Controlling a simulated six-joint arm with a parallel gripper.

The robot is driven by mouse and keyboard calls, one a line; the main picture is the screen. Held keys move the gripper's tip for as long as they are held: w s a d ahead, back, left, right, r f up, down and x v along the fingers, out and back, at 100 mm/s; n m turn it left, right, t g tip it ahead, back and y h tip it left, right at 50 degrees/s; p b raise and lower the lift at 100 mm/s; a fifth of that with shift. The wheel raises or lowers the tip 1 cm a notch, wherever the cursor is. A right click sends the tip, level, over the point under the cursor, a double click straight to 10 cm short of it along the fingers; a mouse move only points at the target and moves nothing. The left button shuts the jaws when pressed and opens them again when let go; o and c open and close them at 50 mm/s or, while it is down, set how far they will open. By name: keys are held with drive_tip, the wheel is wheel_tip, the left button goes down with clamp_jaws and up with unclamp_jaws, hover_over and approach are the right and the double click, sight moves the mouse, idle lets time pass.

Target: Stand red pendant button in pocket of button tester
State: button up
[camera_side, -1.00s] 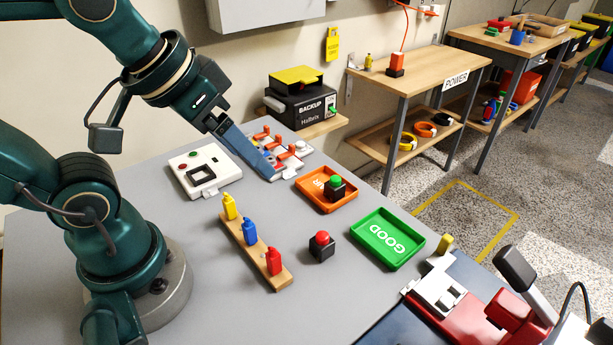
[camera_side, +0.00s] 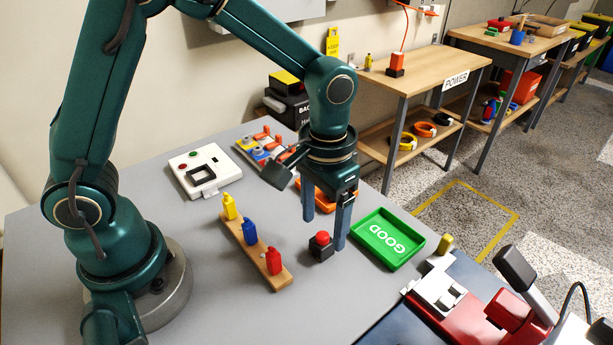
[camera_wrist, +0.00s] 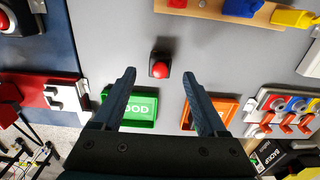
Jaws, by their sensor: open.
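The red pendant button (camera_side: 321,246), a red dome on a black block, stands upright on the grey bench, left of the green tray. In the wrist view the red pendant button (camera_wrist: 160,67) shows between and slightly beyond my fingertips. My gripper (camera_side: 325,229) points down, open and empty, with its fingers close above and behind the button; I cannot see any contact. The button tester (camera_side: 204,170) is a white box with a square, dark-rimmed pocket (camera_side: 202,174) that looks empty, at the back left of the bench.
A wooden rack (camera_side: 240,238) with yellow, blue and red pieces stands left of the button. The green GOOD tray (camera_side: 388,240) is to its right. An orange tray (camera_wrist: 226,108) lies partly behind my gripper. A panel of coloured levers (camera_side: 262,150) is beside the tester.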

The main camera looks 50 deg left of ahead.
sight(323, 234)
drive_tip(key=shift+f, duration=2.35)
clamp_jaws()
